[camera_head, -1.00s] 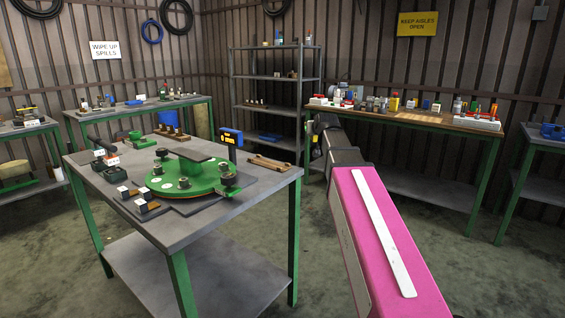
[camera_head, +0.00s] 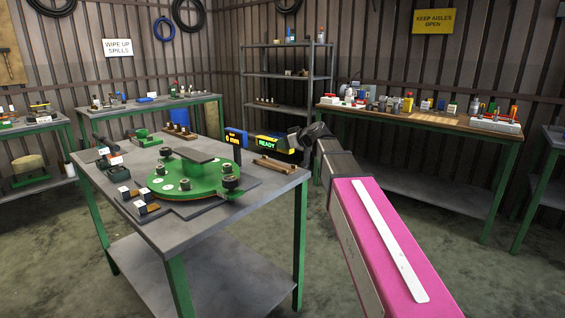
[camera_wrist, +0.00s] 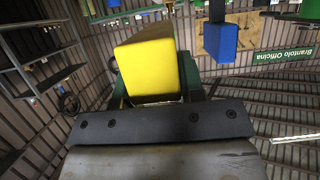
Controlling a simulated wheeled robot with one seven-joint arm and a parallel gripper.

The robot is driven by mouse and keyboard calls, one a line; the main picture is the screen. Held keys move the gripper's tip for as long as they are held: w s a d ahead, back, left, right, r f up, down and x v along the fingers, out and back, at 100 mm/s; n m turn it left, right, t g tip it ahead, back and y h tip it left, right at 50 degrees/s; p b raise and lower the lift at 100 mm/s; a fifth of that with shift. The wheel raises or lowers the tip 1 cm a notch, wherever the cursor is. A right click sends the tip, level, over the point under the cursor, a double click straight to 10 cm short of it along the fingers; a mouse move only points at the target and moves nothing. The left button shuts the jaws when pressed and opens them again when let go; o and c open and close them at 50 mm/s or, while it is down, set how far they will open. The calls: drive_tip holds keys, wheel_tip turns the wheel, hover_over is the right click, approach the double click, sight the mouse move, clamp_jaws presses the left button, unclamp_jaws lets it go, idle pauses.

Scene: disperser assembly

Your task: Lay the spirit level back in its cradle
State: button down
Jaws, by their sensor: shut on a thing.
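My gripper (camera_head: 297,139) reaches in from the right, past the table's back right corner. It is shut on the spirit level (camera_head: 268,143), a small blue and yellow body with a dark panel showing green "READY" letters. In the wrist view a yellow block face (camera_wrist: 147,68), which seems to be the level, fills the space ahead of the gripper. A low tan wooden piece with two rails (camera_head: 274,166) lies just below it in the head view, at the table's back right. It may be the cradle; I cannot tell. The level appears apart from it. The fingertips are mostly hidden.
A grey table (camera_head: 222,228) with green legs carries a round green fixture (camera_head: 190,187) with dark knobs. A blue unit (camera_head: 233,137) with yellow readouts stands near the level. Small blocks (camera_head: 140,200) sit at the front left. My pink arm covers the lower right.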

wheel_tip(320, 180, down, 7)
drive_tip(key=shift+f, duration=0.2)
idle(0.3)
drive_tip(key=c, duration=0.7)
unclamp_jaws()
drive_tip(key=shift+r, duration=0.1)
drive_tip(key=v, duration=1.2)
drive_tip(key=s+d+f+m+g+h, duration=0.2)
drive_tip(key=s+d+f+m+h, duration=0.15)
drive_tip(key=f, duration=0.75)
drive_tip(key=s+d+f+m+g+h, duration=0.2)
drive_tip(key=s+f, duration=0.3)
drive_tip(key=f, duration=0.6)
drive_tip(key=s+d+f+m+g+h, duration=0.1)
drive_tip(key=s+d+f, duration=0.1)
drive_tip(key=s+f, duration=0.2)
drive_tip(key=s+d+f+m+g+h, duration=0.2)
drive_tip(key=s+d+f, duration=0.1)
drive_tip(key=s+f, duration=0.1)
drive_tip(key=s+d+f+m+g+h, duration=0.1)
drive_tip(key=s+d+f+m+h, duration=0.1)
drive_tip(key=f, duration=0.4)
drive_tip(key=shift+s+d, duration=0.2)
drive_tip(key=shift+s, duration=0.45)
drive_tip(key=shift+s+d, duration=0.25)
drive_tip(key=shift+s, duration=0.4)
